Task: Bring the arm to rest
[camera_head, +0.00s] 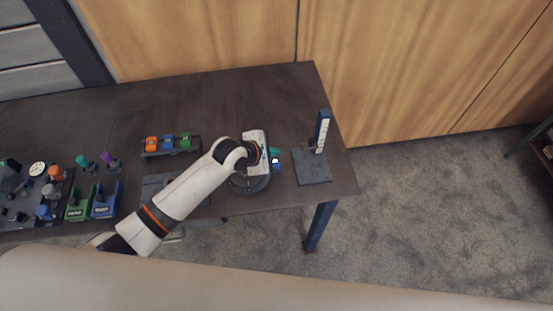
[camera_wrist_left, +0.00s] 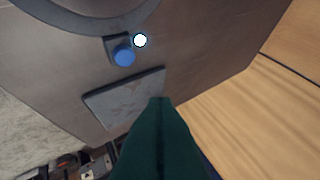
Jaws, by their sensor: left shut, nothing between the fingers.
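My left arm reaches over the dark table from the lower left in the head view. My left gripper (camera_head: 275,153) has teal fingers and hangs above the table's right part. In the left wrist view its dark green fingers (camera_wrist_left: 160,102) are pressed together, with nothing between them. A dark round flange (camera_head: 250,184) lies partly hidden under my wrist; its curved rim (camera_wrist_left: 95,28) crosses the top of the wrist view. A blue knob (camera_wrist_left: 124,55) with a white ball (camera_wrist_left: 140,41) beside it sits by the rim, apart from the fingers. My right gripper is not in view.
A rack with orange, blue and green parts (camera_head: 168,143) is at the left. Green and blue bins (camera_head: 104,205) and several tools crowd the far left. The table's back (camera_head: 220,95) is clear.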

